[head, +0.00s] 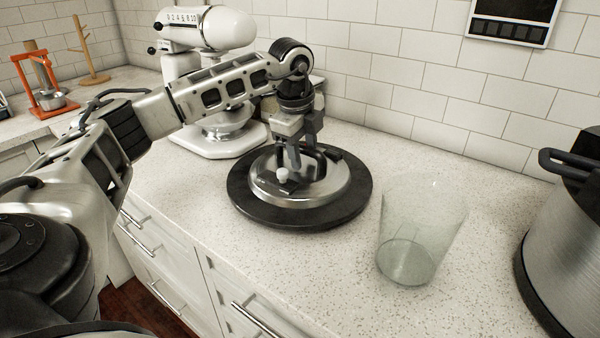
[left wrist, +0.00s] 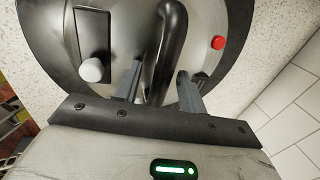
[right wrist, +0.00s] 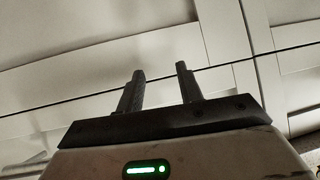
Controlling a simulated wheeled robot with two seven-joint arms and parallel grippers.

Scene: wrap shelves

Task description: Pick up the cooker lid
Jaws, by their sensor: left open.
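The cooker lid (head: 330,191) is a round silver dome with a black rim and a black arched handle. It lies flat on the counter in the head view, on or within a wide dark disc (head: 248,208). My left gripper (head: 297,160) points down over the lid. In the left wrist view its open fingers (left wrist: 158,92) stand on either side of the black handle (left wrist: 170,45), apart from each other. A white knob (left wrist: 93,70) and a red button (left wrist: 218,42) show on the lid. My right gripper (right wrist: 160,82) is open and empty in front of pale panels.
A clear empty container (head: 420,235) stands right of the lid. A metal cooker pot (head: 565,250) is at the right edge. A white stand mixer (head: 215,30) stands behind my left arm. The counter front is clear.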

